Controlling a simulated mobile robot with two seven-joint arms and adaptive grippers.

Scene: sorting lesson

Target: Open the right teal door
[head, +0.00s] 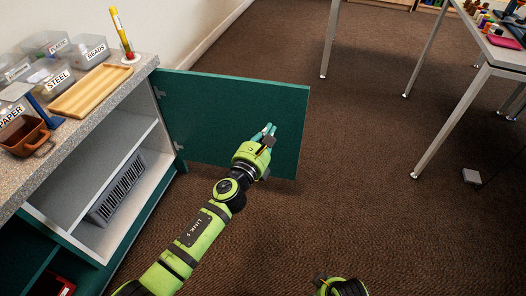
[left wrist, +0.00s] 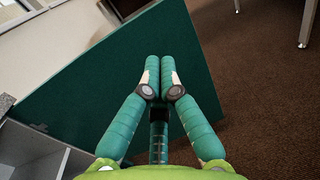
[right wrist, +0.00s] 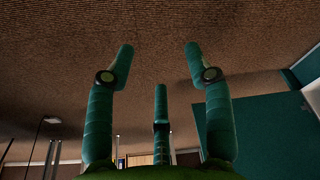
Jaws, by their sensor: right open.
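The right teal door (head: 225,108) stands swung wide open from the cabinet, out over the carpet, its inner face showing. It also fills much of the left wrist view (left wrist: 100,85). My left gripper (head: 268,132) is in front of that face near the door's free end. In the left wrist view its fingers (left wrist: 160,62) are together with nothing seen between them; whether they touch the door I cannot tell. My right gripper (right wrist: 158,50) is open and empty over the carpet. Only its wrist part shows at the bottom edge of the head view.
The opened cabinet (head: 140,90) shows a shelf and a grey slotted thing (head: 117,187) inside. On its counter are labelled bins (head: 90,50), a wooden tray (head: 90,90) and a brown pot (head: 25,135). A table (head: 505,55) stands at right.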

